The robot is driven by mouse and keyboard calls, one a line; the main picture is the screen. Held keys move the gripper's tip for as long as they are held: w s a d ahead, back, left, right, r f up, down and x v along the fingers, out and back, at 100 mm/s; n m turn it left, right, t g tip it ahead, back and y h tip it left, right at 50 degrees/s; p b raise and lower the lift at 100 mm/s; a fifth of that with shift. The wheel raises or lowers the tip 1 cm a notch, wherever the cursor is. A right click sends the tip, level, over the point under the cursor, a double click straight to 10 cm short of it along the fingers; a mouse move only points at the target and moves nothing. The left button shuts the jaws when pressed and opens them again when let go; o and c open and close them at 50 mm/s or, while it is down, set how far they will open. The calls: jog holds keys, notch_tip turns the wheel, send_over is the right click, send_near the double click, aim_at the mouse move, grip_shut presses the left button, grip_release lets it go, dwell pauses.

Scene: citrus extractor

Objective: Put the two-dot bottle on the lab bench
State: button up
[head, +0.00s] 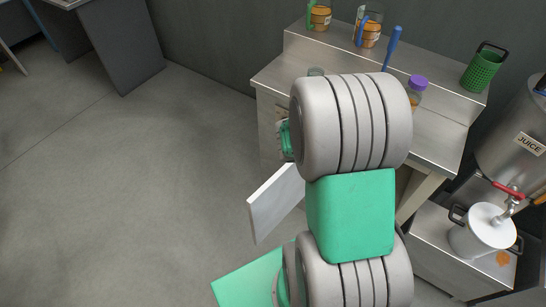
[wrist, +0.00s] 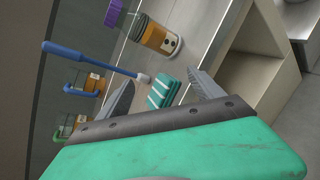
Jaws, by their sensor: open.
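The bottle with a purple cap stands on the steel counter, just right of my arm in the head view (head: 415,95). In the wrist view the bottle (wrist: 160,38) shows amber contents and a label with two dark dots. My gripper (wrist: 165,92) is open in the wrist view, with the bottle beyond its fingertips and apart from them. My arm hides the gripper's fingers in the head view. I cannot tell for sure which surface is the lab bench; a grey bench (head: 112,45) stands at the upper left of the head view.
Orange-filled jars (head: 320,17) and a green basket (head: 483,68) stand on the counter's raised shelf (head: 440,82). A juice tank (head: 515,130) and white pot (head: 485,232) are right. The left floor is clear.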

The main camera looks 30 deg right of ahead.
jog(key=w+a+f+m+t+y, duration=0.1)
jog(key=w+a+m+y, duration=0.25)
jog(key=a, duration=0.55)
jog(key=w+a+f+m+y, duration=0.15)
jog(key=a+m+y, duration=0.25)
jog(key=a, duration=0.5)
jog(key=s+a+r+m+g+y, duration=0.1)
jog(key=s+a+y, duration=0.2)
jog(key=a, duration=0.7)
jog(key=s+a+r+m+y, duration=0.2)
jog(key=s+a+y, duration=0.1)
jog(key=a, duration=0.7)
jog(key=shift+s+a+r+g, duration=0.15)
jog(key=shift+s+a+g, duration=0.15)
jog(key=shift+g, duration=0.1)
jog(key=shift+m, duration=0.25)
jog(key=shift+c, duration=0.6)
